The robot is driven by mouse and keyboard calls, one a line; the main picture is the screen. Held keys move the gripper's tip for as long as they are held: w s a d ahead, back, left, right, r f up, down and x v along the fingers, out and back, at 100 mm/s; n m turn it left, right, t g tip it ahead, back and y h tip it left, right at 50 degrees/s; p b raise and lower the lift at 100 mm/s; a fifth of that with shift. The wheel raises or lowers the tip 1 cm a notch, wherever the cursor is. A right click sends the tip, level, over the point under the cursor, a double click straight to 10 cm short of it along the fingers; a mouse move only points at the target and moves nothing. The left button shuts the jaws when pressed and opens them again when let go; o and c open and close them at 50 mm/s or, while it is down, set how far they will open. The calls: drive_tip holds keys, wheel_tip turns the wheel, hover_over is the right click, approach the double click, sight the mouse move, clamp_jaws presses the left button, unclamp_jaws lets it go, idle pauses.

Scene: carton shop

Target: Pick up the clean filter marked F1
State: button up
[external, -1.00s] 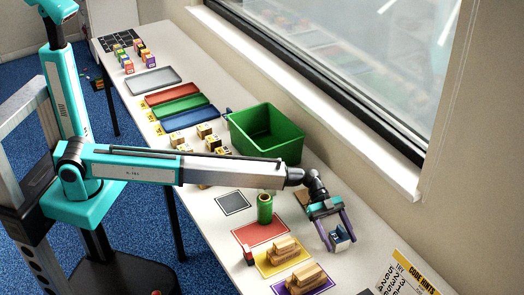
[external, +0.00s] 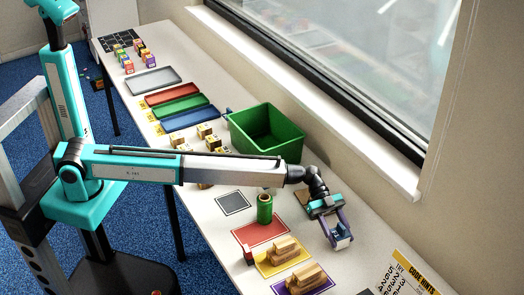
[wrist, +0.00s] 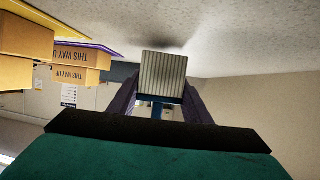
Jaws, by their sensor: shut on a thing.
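My gripper (external: 340,241) is shut on a small block with a pale pleated face and blue parts, which I take to be the filter (wrist: 163,77). In the external view the filter (external: 342,234) sits between the purple fingers, at the right side of the white table. In the wrist view it is upright between the fingertips, with a dark shadow on the table surface close by. I cannot tell whether it touches the table. No F1 mark is readable on the side I see.
A green bin (external: 266,133) stands behind the forearm. A green cylinder (external: 264,208) is left of the gripper. Wooden cartons lie on a yellow mat (external: 262,264) and a purple mat (external: 279,289). The window wall bounds the far side.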

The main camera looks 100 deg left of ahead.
sight(342, 225)
drive_tip(key=shift+r+b, duration=1.3)
drive_tip(key=shift+r, duration=3.1)
